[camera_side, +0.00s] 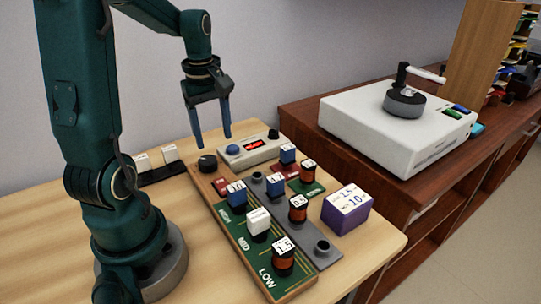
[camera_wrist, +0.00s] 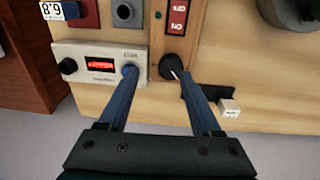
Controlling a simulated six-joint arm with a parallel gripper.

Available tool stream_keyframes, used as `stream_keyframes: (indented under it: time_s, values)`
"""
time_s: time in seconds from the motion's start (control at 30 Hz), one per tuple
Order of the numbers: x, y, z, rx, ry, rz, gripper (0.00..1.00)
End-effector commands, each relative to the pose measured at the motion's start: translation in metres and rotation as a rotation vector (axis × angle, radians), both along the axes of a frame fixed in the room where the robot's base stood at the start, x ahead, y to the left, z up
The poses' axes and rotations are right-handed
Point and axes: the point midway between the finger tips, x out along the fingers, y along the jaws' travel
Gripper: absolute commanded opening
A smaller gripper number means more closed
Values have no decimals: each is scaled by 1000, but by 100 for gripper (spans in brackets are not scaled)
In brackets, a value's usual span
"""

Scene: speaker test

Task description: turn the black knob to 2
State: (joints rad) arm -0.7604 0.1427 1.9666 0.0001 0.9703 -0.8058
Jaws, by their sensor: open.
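The black knob (camera_side: 207,161) sits at the far end of the wooden board, beside the white box with a red display. It also shows in the wrist view (camera_wrist: 171,67), round, with a thin white pointer line near its lower edge. No number marks around it are readable. My gripper (camera_side: 212,141) is open and empty, pointing down above the knob and the white box, apart from the board. In the wrist view my gripper (camera_wrist: 157,78) has its right fingertip beside the knob and its left one by the box's blue button.
The white box (camera_side: 252,152) with its blue button (camera_side: 233,149) stands close beside the knob. Labelled blocks and coils fill the green board (camera_side: 243,236) and grey strip (camera_side: 322,262). A purple block (camera_side: 346,208) stands right. A black holder (camera_wrist: 196,103) with white blocks lies near the knob.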

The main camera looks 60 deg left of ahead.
Motion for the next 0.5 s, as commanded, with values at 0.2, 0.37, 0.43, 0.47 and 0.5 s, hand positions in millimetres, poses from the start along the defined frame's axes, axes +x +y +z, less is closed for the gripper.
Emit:
stream_keyframes:
  time_s: [0.2,0.37,0.43,0.47,0.5]
  values:
    - [-17,17,-20,-48,46,95,66]
    - [-17,16,-37,-51,48,95,66]
    - [-17,16,-45,-50,47,94,66]
    - [-17,16,-49,-51,48,94,66]
    - [-17,16,-54,-49,47,94,66]
